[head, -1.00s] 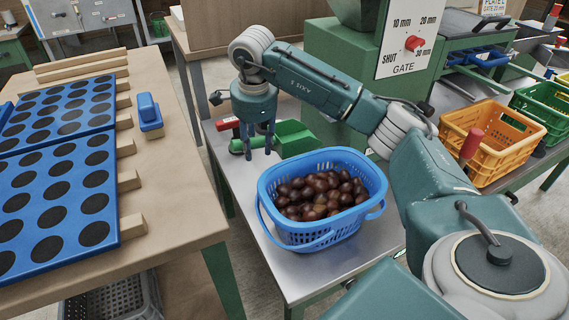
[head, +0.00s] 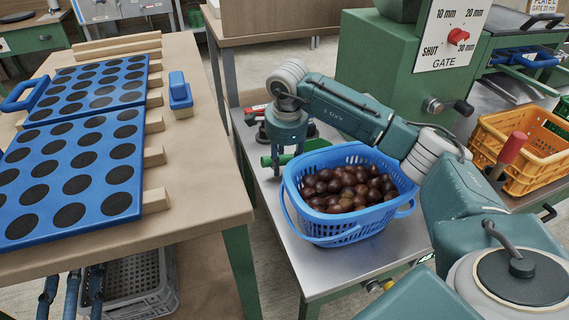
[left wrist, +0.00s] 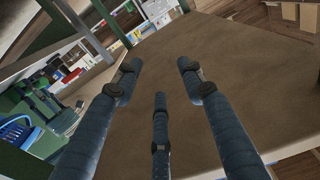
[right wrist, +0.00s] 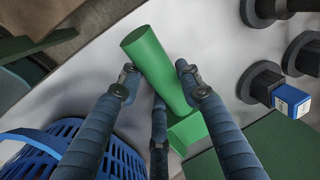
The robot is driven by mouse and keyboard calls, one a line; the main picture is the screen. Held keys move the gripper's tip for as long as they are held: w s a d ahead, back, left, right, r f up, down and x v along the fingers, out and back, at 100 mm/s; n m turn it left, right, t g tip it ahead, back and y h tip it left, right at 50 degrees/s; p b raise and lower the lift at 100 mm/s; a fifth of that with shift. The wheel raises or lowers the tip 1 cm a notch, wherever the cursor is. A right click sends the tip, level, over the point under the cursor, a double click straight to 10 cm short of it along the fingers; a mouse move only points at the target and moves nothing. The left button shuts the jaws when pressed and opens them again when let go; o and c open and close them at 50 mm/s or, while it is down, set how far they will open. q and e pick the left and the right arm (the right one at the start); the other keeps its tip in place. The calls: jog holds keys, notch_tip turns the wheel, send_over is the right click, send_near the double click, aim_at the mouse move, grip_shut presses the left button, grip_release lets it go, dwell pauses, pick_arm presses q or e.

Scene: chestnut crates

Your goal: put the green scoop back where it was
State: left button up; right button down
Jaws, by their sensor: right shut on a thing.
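The green scoop (right wrist: 158,68) stands out in the right wrist view, its handle between the fingers of my right gripper (right wrist: 155,80). In the head view my right gripper (head: 284,168) points down behind the blue basket, shut on the scoop's handle. The scoop (head: 318,145) shows there only in part, behind the fingers and basket. I cannot tell whether it still touches the metal table. My left gripper (left wrist: 158,80) is open and empty in the left wrist view, its fingers spread. In the head view it shows low at the left (head: 72,285).
A blue basket (head: 345,232) of chestnuts stands close in front of the right gripper. Dark round pieces (right wrist: 265,83) lie beside the scoop. A wooden table with blue perforated boards (head: 100,205) is at left, and a green machine (head: 395,85) behind. An orange crate (head: 520,165) is at right.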

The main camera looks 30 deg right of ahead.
pick_arm(q)
jog(key=shift+r, duration=0.15)
pick_arm(e)
jog(key=c, duration=1.2)
grip_release()
jog(key=shift+f, duration=0.1)
pick_arm(q)
jog(key=shift+r, duration=0.15)
